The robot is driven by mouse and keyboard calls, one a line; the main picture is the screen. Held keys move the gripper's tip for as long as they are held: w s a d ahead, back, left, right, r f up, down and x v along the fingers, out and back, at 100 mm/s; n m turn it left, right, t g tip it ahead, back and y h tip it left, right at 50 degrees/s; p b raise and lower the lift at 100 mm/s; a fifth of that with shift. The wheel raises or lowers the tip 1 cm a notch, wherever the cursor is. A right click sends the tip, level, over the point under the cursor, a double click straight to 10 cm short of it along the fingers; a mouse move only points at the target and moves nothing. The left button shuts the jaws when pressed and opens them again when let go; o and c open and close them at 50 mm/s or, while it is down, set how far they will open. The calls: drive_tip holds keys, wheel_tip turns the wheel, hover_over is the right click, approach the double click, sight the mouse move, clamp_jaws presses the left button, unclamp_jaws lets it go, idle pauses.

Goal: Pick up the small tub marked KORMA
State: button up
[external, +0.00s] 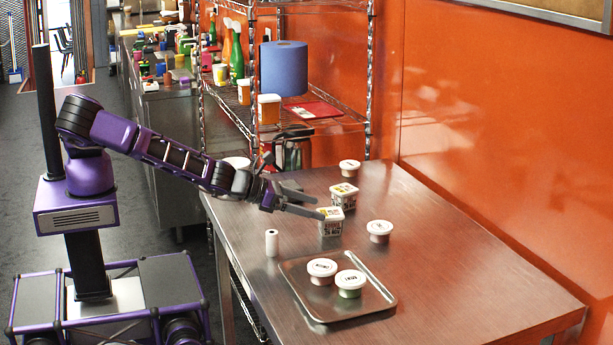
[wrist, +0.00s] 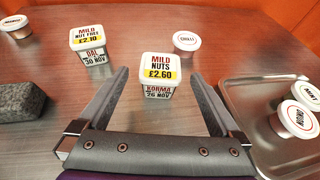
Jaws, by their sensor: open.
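The KORMA tub (wrist: 160,78) is a small white square tub. Its lid label reads MILD NUTS £2.60, and KORMA 26 NOV is on its front. It stands upright on the steel table and also shows in the external view (external: 331,223). My gripper (wrist: 160,74) is open, with one finger at either side of the tub in the wrist view. In the external view my gripper (external: 317,205) is beside the tub, close to its upper part. I cannot tell whether a finger touches it or how far down the fingers reach.
A similar DAL tub (wrist: 91,45) stands just behind and left. A round lidded pot (wrist: 187,41) is behind right. A metal tray (external: 305,302) with two round pots lies at the front. A grey block (wrist: 18,106) is at left. The table's right side is clear.

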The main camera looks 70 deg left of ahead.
drive_tip(key=x, duration=0.8)
drive_tip(key=shift+w+d+f, duration=0.1)
drive_tip(key=shift+w+f, duration=0.15)
drive_tip(key=shift+c, duration=0.3)
